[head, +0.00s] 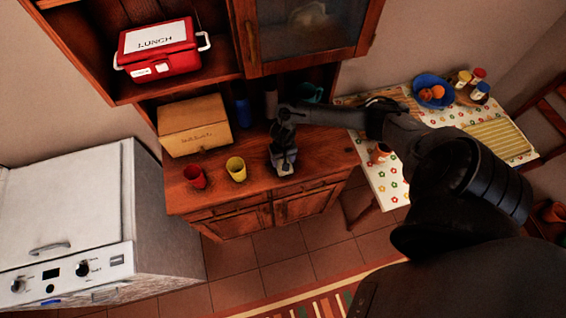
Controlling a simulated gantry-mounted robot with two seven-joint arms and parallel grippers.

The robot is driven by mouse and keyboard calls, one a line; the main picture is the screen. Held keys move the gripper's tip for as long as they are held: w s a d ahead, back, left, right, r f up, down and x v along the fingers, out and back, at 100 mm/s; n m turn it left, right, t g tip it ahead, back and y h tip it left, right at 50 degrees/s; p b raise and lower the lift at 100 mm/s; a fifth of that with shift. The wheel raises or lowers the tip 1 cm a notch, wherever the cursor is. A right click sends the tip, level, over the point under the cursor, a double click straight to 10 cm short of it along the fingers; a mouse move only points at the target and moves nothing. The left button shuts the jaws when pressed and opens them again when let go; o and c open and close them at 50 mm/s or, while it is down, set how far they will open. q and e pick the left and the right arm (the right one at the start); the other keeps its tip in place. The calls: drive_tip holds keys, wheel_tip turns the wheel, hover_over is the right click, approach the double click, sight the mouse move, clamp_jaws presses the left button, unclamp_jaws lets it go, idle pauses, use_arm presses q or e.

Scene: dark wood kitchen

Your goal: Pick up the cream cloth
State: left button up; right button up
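A pale yellow, striped flat piece (498,139) lies on the flowered tablecloth at the right; it may be the cream cloth, but I cannot tell for sure. No other cream cloth is clear to see. My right gripper (284,163) is over the wooden cabinet top, to the right of the yellow cup, far to the left of the striped piece. Its fingers are dark and small, so I cannot tell whether they are open or shut. My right arm covers part of the table. My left gripper is not in view.
A red cup (195,177), a yellow cup (236,169) and a wooden bread box (194,125) stand on the cabinet top (325,158). A blue bowl (433,91) with orange fruit and several jars stand at the table's back. A red lunch box (160,50) sits on the shelf above.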

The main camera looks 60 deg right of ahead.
drive_tip(key=shift+r, duration=0.15)
drive_tip(key=shift+r, duration=0.5)
wheel_tip(320, 180, up, 2)
drive_tip(key=shift+r+p, duration=0.25)
drive_tip(key=shift+p, duration=0.2)
drive_tip(key=s+d+r+p, duration=0.1)
drive_tip(key=s+d+r, duration=0.5)
drive_tip(key=s, duration=0.3)
drive_tip(key=shift+s+r, duration=0.4)
drive_tip(key=shift+r, duration=0.2)
drive_tip(key=shift+d, duration=0.1)
drive_tip(key=o, duration=0.4)
drive_tip(key=c, duration=0.3)
